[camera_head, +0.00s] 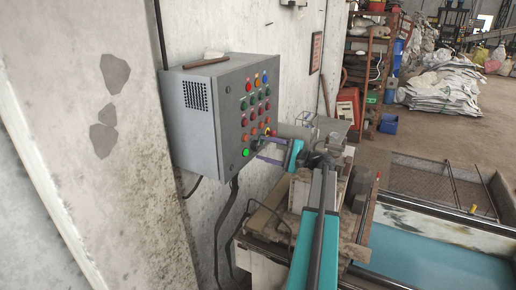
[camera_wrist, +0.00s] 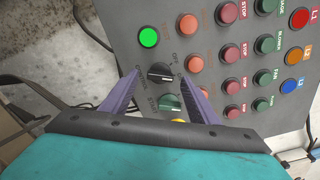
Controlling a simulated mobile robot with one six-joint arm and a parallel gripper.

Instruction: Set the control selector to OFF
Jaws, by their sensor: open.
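The control selector (camera_wrist: 160,73) is a black knob with a pale pointer line, on the grey panel in the wrist view. Printed labels surround it; one next to it appears to read OFF. My gripper (camera_wrist: 156,77) is open, with one purple finger on each side of the knob and gaps between knob and fingers. In the head view my gripper (camera_head: 260,141) is at the lower right part of the control box (camera_head: 195,118), and it hides the selector there.
Red, green, orange and blue buttons fill the panel to the right. Cables (camera_head: 227,215) hang below the box. A cluttered bench (camera_head: 268,222) stands beneath my arm.

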